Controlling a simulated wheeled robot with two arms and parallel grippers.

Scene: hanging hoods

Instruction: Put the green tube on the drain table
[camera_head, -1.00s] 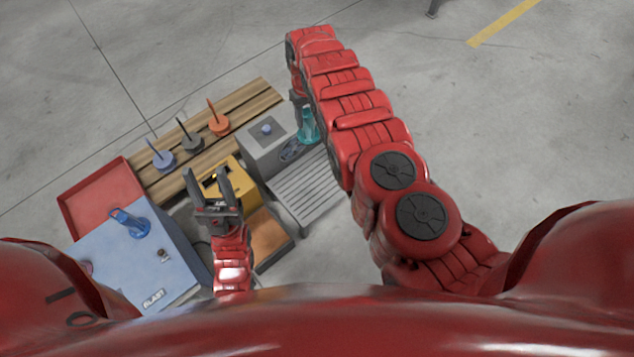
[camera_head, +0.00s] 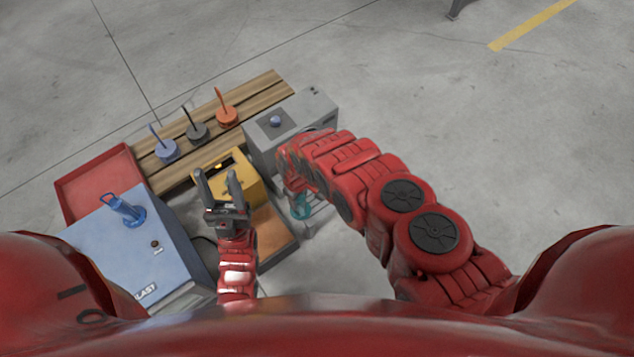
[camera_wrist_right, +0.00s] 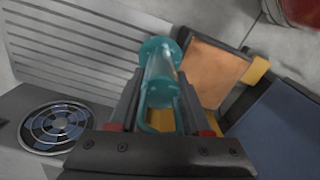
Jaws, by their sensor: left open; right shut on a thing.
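The green tube (camera_head: 301,205) is a teal, see-through cylinder with a flange. In the right wrist view the tube (camera_wrist_right: 160,70) sits between the fingers of my right gripper (camera_wrist_right: 158,100), which is shut on it. The drain table (camera_wrist_right: 70,45) is a grey slatted surface on the left of that view, and the tube is over its edge or close to it; I cannot tell the height. In the head view my right arm covers most of the drain table (camera_head: 318,220). My left gripper (camera_head: 217,178) is open and empty above the yellow box.
A grey box (camera_head: 272,142) with a round grille (camera_wrist_right: 55,128) adjoins the drain table. A yellow box (camera_head: 240,168), an orange-brown tray (camera_head: 270,235), a blue cabinet (camera_head: 125,255), a red tray (camera_head: 95,180) and a wooden rack (camera_head: 180,165) with hooded pieces stand left. The floor at right is clear.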

